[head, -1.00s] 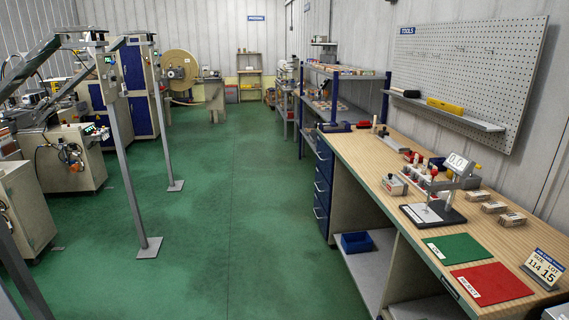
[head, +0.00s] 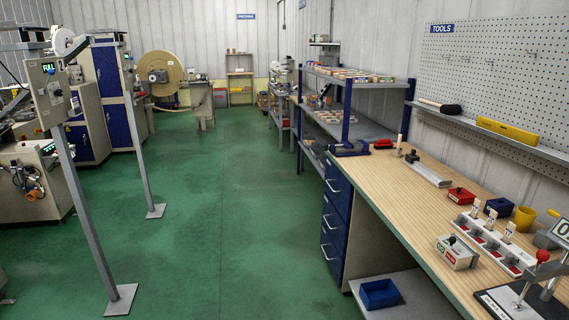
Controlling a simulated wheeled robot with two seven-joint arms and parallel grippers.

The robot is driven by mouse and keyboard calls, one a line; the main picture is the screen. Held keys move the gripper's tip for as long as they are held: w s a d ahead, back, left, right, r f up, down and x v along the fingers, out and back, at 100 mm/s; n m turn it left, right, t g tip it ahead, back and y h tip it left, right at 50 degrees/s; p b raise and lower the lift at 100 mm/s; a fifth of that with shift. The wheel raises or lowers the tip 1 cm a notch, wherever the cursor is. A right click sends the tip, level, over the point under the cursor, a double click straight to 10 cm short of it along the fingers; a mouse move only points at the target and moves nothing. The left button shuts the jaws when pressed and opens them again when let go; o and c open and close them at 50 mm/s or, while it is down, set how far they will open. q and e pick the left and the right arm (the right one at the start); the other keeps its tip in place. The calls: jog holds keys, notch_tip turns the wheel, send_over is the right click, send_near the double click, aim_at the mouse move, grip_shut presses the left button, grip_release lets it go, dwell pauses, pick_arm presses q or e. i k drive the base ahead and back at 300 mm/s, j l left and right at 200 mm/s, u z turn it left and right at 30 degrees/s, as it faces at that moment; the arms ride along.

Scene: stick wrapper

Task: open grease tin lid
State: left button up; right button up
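I cannot pick out a grease tin or its lid for certain in the head view. Small containers stand on the wooden workbench (head: 418,199) at the right: a red box (head: 462,195), a blue box (head: 499,207) and a yellow cup (head: 525,218). Neither of my grippers is in view.
Blue drawers (head: 335,218) and a low shelf with a blue bin (head: 379,293) are under the bench. A gauge stand (head: 530,290) is at lower right. Shelving (head: 345,105) stands beyond. Grey posts (head: 98,225) stand left. The green floor (head: 225,235) between is clear.

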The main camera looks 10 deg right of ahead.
aim_at(461, 193)
jog(key=i+z, duration=0.1)
jog(key=i, duration=0.75)
jog(key=i+j+z, duration=0.15)
jog(key=i, duration=0.65)
jog(key=i+z, duration=0.45)
jog(key=i+j+z, duration=0.1)
jog(key=z, duration=0.3)
jog(key=i+j+z, duration=0.3)
jog(key=z, duration=0.15)
jog(key=i+j+z, duration=0.4)
jog(key=k+l, duration=0.05)
jog(key=l, duration=0.05)
